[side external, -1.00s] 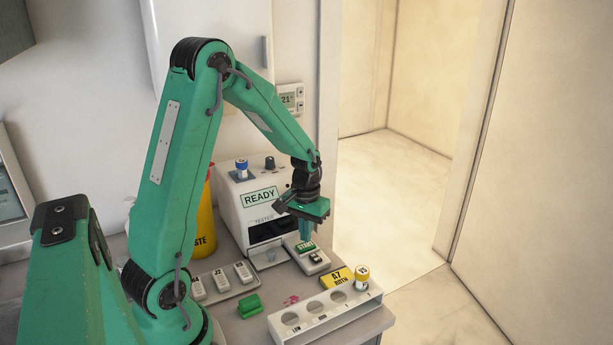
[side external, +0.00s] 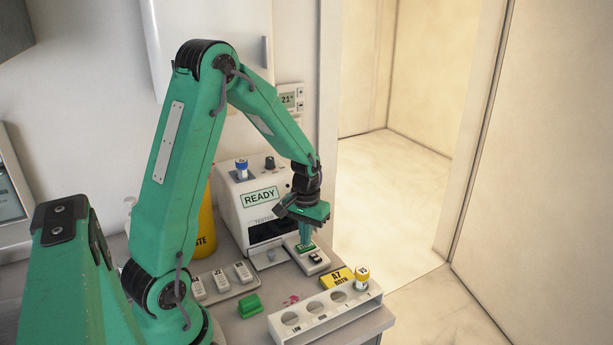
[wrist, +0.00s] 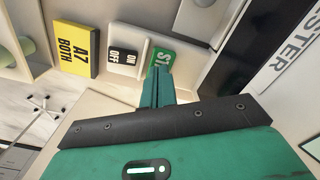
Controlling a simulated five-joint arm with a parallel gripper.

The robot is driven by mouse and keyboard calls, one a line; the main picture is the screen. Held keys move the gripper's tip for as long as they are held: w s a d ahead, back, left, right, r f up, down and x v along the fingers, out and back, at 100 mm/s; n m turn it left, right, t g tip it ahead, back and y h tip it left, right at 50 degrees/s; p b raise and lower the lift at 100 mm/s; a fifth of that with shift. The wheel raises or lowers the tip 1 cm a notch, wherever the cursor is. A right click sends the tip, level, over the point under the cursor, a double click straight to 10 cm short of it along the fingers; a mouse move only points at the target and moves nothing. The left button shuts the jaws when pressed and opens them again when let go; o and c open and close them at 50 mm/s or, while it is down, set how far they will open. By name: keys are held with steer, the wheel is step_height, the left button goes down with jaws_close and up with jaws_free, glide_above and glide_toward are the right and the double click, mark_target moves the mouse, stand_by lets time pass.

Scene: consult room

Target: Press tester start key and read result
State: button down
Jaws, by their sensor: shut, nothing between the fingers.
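The white tester (side external: 232,195) stands at the back of the bench, and its display (side external: 260,197) reads READY. A key panel (side external: 318,262) sits in front of it with a green start key (side external: 305,246) and a smaller on/off switch. My gripper (side external: 305,240) is shut and points down at the start key. In the wrist view my shut fingers (wrist: 156,88) overlap the green start key (wrist: 160,60), whose lettering is partly hidden. The on/off switch (wrist: 124,57) shows beside it. I cannot tell whether the fingertips touch the key.
A white rack (side external: 330,315) with a yellow-capped vial (side external: 361,278) stands at the front right. A yellow A7 BOTH block (side external: 337,279) lies behind it. A green block (side external: 249,306), a tray of labelled cassettes (side external: 229,293) and a yellow waste container (side external: 205,225) are to the left.

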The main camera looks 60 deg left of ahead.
steer(key=shift+f, duration=0.45)
steer(key=shift+r, duration=0.1)
stand_by(0.4)
steer(key=shift+r, duration=3.45)
steer(key=shift+d+r, duration=0.1)
steer(key=s+d+r+m+t, duration=0.5)
steer(key=s+d+r+m, duration=0.1)
steer(key=s+d+r, duration=0.7)
steer(key=shift+d+r+t, duration=0.3)
steer(key=shift+d+r, duration=0.3)
steer(key=shift+d, duration=0.4)
